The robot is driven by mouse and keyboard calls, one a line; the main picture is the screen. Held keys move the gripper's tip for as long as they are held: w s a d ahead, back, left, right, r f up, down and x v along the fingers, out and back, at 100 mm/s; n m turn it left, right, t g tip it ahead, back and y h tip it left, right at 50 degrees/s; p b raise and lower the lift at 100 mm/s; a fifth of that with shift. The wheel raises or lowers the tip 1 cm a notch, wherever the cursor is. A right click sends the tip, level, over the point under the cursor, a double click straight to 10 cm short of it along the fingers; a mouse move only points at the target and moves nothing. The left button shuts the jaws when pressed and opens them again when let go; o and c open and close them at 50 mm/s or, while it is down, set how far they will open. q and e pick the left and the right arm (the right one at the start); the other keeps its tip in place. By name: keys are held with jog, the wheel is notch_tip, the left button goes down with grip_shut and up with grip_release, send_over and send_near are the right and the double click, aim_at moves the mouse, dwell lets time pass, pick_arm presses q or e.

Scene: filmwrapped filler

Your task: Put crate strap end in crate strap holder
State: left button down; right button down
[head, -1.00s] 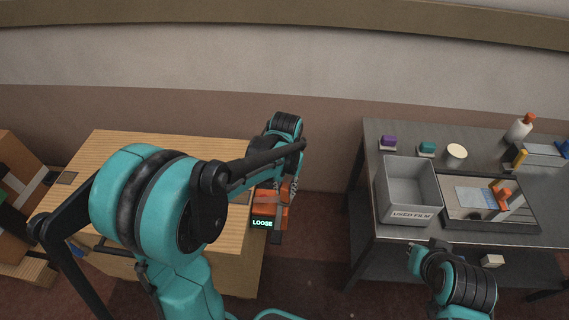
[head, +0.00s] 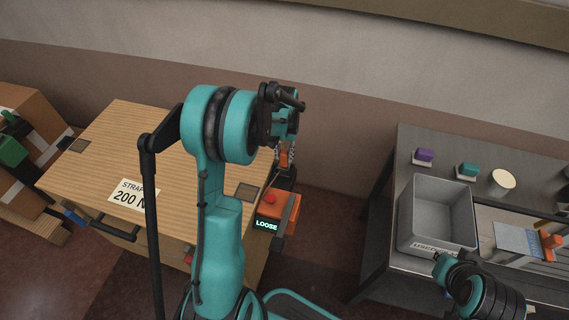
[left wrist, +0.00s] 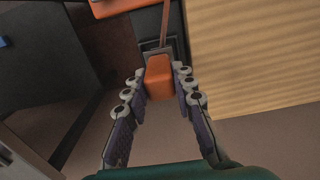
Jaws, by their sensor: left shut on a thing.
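My left gripper (left wrist: 160,76) is shut on the orange strap end (left wrist: 159,82), a small block between its fingers in the left wrist view. An orange-brown strap (left wrist: 165,22) runs from it toward the top of that view. A dark bracket (left wrist: 178,46), perhaps the strap holder, is right behind the block; I cannot tell whether they touch. In the head view my left gripper (head: 288,160) is at the right side of the wooden crate (head: 150,160), partly hidden by my arm. An orange tensioner (head: 280,207) reads LOOSE. My right gripper (head: 440,262) is near the grey bin; its jaws are unclear.
A dark table (head: 405,165) on the right carries a grey bin (head: 440,240), a purple block (head: 424,155), a teal block (head: 467,169) and a round cream item (head: 503,180). A brown box (head: 30,110) stands at the left. A floor gap separates crate and table.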

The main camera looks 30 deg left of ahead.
aim_at(284, 161)
pick_arm(q)
jog(key=shift+w+a+f, duration=0.1)
jog(key=shift+w+f, duration=0.1)
jog(key=shift+f+b, duration=0.95)
jog(key=shift+f, duration=0.95)
jog(key=shift+f, duration=0.15)
jog(key=c, duration=1.3)
grip_release()
jog(key=shift+o, duration=0.2)
